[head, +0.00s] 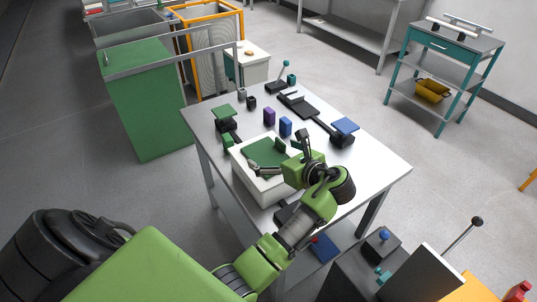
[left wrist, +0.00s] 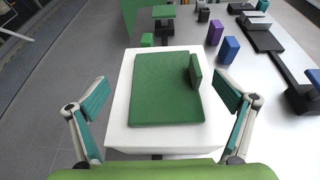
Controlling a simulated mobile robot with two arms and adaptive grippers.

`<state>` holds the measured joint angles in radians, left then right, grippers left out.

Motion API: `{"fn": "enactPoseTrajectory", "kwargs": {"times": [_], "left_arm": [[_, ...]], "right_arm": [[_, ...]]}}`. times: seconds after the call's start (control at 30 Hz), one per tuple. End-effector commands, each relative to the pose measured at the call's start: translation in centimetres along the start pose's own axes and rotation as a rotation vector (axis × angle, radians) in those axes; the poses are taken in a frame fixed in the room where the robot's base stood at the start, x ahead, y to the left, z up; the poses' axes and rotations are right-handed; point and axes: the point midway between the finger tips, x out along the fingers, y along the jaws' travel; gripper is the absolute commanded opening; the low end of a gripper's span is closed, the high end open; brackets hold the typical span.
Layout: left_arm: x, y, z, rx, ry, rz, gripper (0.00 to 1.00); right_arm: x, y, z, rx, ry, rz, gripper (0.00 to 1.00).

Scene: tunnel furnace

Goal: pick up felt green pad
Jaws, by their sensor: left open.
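The green felt pad (left wrist: 160,100) lies flat on top of a white box (left wrist: 120,125) in the left wrist view. A small green block (left wrist: 195,71) stands upright at the pad's right edge. In the head view the pad (head: 263,151) shows on the white box (head: 243,175) at the table's near side, partly hidden by my gripper. My left gripper (head: 282,152) is open and empty over the box's near right side. In the left wrist view its fingers (left wrist: 162,82) are spread wide, one on each side of the box. My right gripper is not in view.
Purple (head: 269,117) and blue (head: 285,126) blocks stand behind the box on the table (head: 375,170). Black devices with a green top (head: 223,112) and a blue top (head: 345,126) stand left and right. The table's right corner is clear. A green cabinet (head: 150,100) stands beyond its left edge.

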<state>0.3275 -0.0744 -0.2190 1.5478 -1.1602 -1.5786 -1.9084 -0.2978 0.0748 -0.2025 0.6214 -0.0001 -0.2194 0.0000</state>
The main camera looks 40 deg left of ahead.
Motion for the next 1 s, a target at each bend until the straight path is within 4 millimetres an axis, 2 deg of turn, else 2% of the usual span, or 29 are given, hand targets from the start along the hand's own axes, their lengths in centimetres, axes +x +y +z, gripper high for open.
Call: {"fn": "enactPoseTrajectory", "kwargs": {"times": [0.03, 0.17, 0.37, 0.6, 0.73, 0.93, 0.97, 1.0], "left_arm": [[1.0, 0.1, 0.1, 0.001, -0.002, 0.003, 0.96], [2.5, 0.0, 0.0, 0.001, 0.0, 0.001, 0.96], [4.0, -0.1, 0.1, -0.001, 0.001, 0.001, 0.96], [7.5, -0.3, 0.2, -0.001, 0.001, 0.001, 0.96], [8.2, -0.3, 0.2, -0.002, 0.002, 0.0, 0.96], [8.2, -0.3, 0.2, -0.003, 0.002, -0.001, 0.96], [8.2, -0.3, 0.2, -0.003, 0.002, -0.001, 0.91], [8.2, -0.3, 0.2, -0.003, 0.002, -0.001, 0.8]], "right_arm": [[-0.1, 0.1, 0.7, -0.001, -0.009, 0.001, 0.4], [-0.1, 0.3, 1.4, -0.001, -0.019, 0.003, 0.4], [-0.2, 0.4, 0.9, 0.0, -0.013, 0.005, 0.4], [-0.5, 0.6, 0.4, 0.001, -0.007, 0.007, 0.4], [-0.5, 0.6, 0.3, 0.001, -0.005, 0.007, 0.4], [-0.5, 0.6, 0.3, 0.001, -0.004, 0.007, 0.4], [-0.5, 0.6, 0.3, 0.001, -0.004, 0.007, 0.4], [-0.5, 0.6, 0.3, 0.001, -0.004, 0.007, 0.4]]}}
